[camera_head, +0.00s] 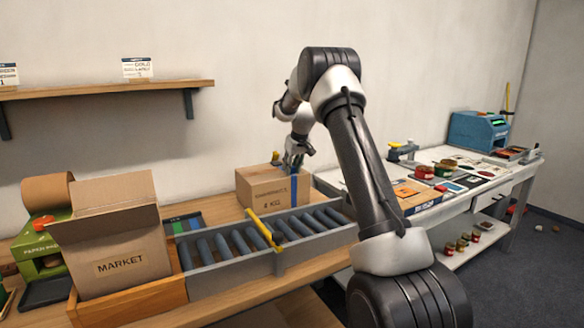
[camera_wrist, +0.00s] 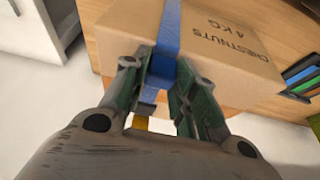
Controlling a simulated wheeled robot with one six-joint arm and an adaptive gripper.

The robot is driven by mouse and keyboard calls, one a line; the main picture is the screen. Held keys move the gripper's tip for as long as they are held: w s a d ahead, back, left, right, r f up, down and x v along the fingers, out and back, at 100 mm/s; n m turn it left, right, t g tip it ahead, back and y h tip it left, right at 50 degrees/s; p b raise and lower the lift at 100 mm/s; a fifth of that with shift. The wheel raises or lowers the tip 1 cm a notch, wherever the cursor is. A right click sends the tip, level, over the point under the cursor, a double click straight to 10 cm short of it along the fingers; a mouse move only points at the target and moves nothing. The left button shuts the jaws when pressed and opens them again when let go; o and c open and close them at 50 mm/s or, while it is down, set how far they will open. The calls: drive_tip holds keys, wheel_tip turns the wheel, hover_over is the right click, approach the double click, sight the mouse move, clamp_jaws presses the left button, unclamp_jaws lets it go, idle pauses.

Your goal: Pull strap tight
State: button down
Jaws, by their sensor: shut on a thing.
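A closed cardboard box (camera_head: 265,190) marked as chestnuts, 4 kg, stands on the wooden bench at the far end of the roller conveyor. A blue strap (camera_head: 294,188) runs down its right side in the head view. In the wrist view the strap (camera_wrist: 169,30) crosses the box (camera_wrist: 225,45) and comes between my fingers. My gripper (camera_wrist: 165,85) is shut on the blue strap, close against the box's edge. In the head view my gripper (camera_head: 294,160) is small and sits at the top right of the box. The strap's far side is hidden.
The roller conveyor (camera_head: 235,242) with a yellow bar (camera_head: 263,230) lies in front of the box. An open carton marked MARKET (camera_head: 115,250) stands at the left. A white table (camera_head: 460,205) with jars and cards is at the right.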

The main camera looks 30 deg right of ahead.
drive_tip(key=c, duration=1.1)
unclamp_jaws()
drive_tip(key=v, duration=1.2)
drive_tip(key=s+f+m+g, duration=0.1)
drive_tip(key=s+f+g, duration=0.1)
drive_tip(key=s+f, duration=0.3)
drive_tip(key=shift+s+a+r+n+t, duration=0.25)
drive_tip(key=shift+s+a+r, duration=1.5)
drive_tip(key=shift+s, duration=5.4)
drive_tip(key=shift+s+a+r+m+t, duration=0.1)
drive_tip(key=shift+s+a+r+t, duration=0.4)
drive_tip(key=shift+s+a, duration=4.5)
drive_tip(key=shift+s+a+r+n+t, duration=0.2)
drive_tip(key=shift+s+r, duration=1.05)
drive_tip(key=shift+s, duration=8.05)
